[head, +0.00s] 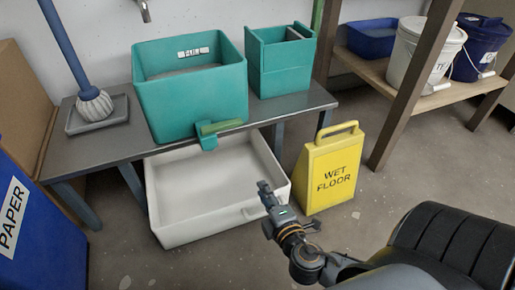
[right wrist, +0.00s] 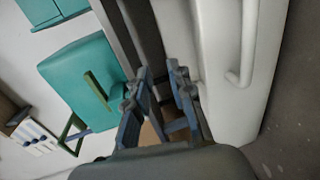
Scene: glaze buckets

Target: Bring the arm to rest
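My right gripper (head: 266,189) reaches in from the lower right in the head view, in front of the right end of the white basin (head: 163,229) on the floor. In the right wrist view its two fingers (right wrist: 159,72) stand apart with a gap between the tips and nothing held. The basin's white wall and handle (right wrist: 240,75) show beside the fingers there. I cannot tell whether the gripper touches the basin. My left gripper is not in view.
A grey bench (head: 95,147) carries a large teal bucket (head: 196,105), a smaller teal bin (head: 272,72) and a brush (head: 95,104) in a tray. A yellow wet-floor sign (head: 330,175) stands right of my gripper. A blue paper bin (head: 40,240) is at left.

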